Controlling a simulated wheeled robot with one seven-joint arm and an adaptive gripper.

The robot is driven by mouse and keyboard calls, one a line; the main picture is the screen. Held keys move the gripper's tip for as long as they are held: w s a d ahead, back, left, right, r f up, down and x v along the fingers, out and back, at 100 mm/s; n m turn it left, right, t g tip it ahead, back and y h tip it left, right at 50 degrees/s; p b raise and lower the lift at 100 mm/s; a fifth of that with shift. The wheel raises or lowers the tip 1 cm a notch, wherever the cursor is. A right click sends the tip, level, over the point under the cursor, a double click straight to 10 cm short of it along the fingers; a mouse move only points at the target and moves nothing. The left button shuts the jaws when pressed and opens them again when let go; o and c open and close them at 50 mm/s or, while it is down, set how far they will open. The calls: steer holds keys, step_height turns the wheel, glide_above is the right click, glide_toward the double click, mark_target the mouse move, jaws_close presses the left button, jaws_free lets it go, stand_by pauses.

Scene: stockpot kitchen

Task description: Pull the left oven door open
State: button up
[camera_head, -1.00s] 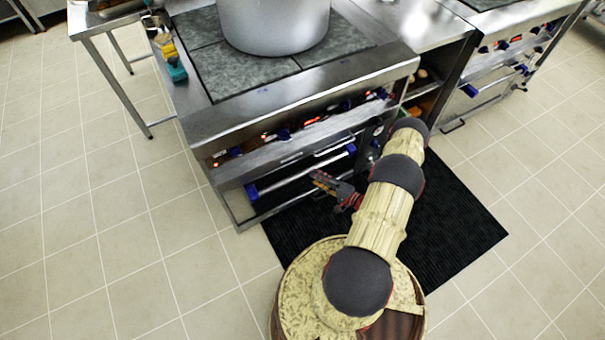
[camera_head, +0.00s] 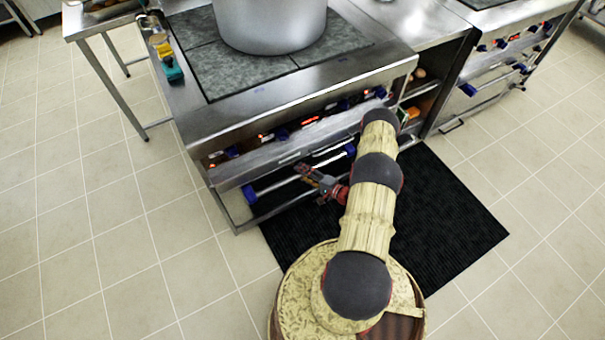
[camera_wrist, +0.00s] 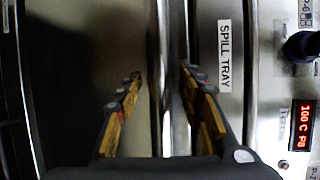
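The left oven door (camera_head: 265,203) is on the front of the near range, under the control panel, with a long bar handle (camera_head: 275,183) with blue ends. It looks closed, and my arm hides part of that front. My gripper (camera_head: 305,172) is at this handle in the head view. In the wrist view, my gripper (camera_wrist: 160,75) is open, one finger on each side of a shiny upright-looking metal bar (camera_wrist: 165,120). I cannot tell whether either finger touches it. The dark door face (camera_wrist: 75,80) fills the left side.
A panel labelled SPILL TRAY (camera_wrist: 224,55) lies right beside the bar in the wrist view, with a knob (camera_wrist: 300,45) beyond. A large pot (camera_head: 270,25) stands on the range top. A black mat (camera_head: 440,210) covers the floor in front. Open tiled floor lies left.

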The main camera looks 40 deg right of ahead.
steer(key=shift+c, duration=1.2)
jaws_close()
